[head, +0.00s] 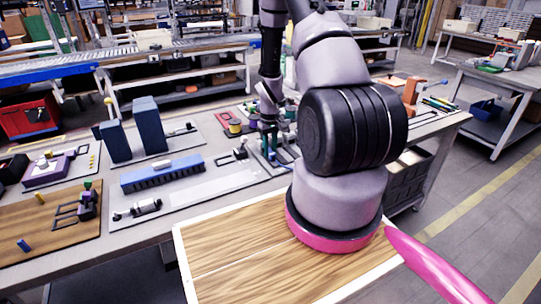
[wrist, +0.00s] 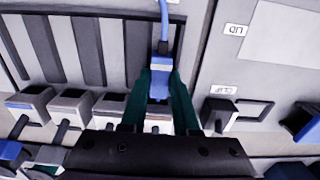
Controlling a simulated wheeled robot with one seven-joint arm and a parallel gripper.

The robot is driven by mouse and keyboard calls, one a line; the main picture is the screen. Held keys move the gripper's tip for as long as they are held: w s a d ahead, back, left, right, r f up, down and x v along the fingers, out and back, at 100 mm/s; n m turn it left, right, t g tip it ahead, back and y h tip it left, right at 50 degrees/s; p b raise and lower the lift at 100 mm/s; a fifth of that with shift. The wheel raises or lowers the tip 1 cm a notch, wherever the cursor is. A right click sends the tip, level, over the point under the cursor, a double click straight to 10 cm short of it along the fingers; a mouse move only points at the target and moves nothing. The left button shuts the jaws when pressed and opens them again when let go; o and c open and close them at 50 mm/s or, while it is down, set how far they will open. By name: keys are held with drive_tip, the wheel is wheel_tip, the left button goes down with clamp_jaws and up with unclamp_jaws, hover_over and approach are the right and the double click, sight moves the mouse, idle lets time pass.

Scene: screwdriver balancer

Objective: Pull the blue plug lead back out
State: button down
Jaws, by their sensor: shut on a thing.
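The blue plug (wrist: 161,80) is between the two teal fingers of my gripper (wrist: 160,98) in the wrist view. My gripper is shut on it. Its thin blue lead (wrist: 163,22) runs up from the plug and out at the top edge. A pale block shows below the plug between the fingers. I cannot tell whether the plug sits in a socket or is free of it. In the head view my gripper (head: 268,148) is low over the bench behind my arm, and the plug cannot be made out there.
Several grey sockets (wrist: 70,103) line up left of my gripper, below dark slots. To the right is a plate (wrist: 270,35) with printed labels and blue-ended parts. In the head view, a long blue block (head: 162,172) and two upright dark blue blocks (head: 148,125) stand left of my gripper.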

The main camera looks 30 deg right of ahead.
drive_tip(key=shift+s, duration=0.2)
drive_tip(key=shift+s, duration=0.9)
drive_tip(key=shift+s, duration=0.15)
drive_tip(key=c, duration=0.6)
unclamp_jaws()
drive_tip(key=shift+c, duration=0.2)
drive_tip(key=shift+r, duration=3.55)
